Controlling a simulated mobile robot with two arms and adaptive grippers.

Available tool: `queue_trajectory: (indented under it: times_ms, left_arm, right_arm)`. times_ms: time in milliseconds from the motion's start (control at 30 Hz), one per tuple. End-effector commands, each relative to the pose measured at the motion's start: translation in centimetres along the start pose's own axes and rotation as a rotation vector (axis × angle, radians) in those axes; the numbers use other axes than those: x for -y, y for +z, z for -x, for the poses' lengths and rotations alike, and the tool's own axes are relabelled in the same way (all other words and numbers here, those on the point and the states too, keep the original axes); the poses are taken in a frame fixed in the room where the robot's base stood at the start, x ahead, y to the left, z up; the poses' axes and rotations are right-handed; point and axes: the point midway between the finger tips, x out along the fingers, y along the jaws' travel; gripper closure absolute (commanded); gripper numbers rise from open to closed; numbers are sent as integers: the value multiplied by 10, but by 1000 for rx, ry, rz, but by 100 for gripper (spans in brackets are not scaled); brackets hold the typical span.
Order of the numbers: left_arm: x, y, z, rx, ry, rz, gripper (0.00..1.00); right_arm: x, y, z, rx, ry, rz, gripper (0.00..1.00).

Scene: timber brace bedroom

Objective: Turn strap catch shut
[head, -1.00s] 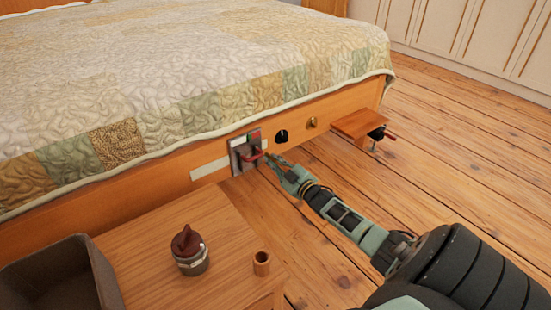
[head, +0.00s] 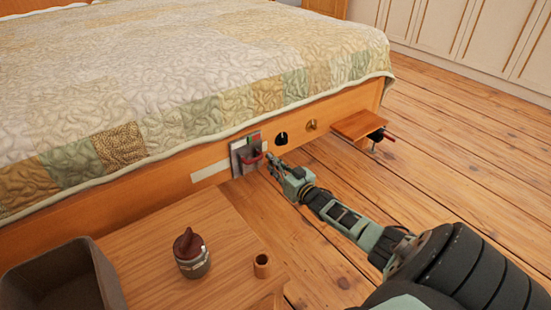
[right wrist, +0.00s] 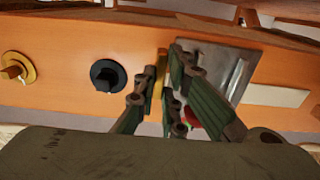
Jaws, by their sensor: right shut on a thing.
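In the right wrist view the plate (right wrist: 222,65) is behind the gripper fingers (right wrist: 162,100). My left gripper is not in view.
A black knob (head: 281,138) and a brass knob (head: 311,125) sit right of the catch. A small wooden shelf (head: 360,124) is further right. In front, a wooden table (head: 150,240) bears a brown-topped jar (head: 190,254), a small wooden cup (head: 262,265) and a grey bin (head: 100,270).

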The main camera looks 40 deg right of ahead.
Motion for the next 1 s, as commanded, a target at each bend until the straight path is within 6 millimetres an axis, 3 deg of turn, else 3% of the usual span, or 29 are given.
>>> queue_trajectory:
  times_ms: [467,500,700,1000]
  left_arm:
    - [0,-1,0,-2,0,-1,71]
    - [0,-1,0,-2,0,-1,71]
    - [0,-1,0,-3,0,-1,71]
    - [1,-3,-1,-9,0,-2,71]
  right_arm:
    - [0,1,0,2,0,-19,100]
    - [0,1,0,2,0,-19,90]
    - [0,1,0,1,0,-17,72]
    - [0,0,0,0,0,-16,72]
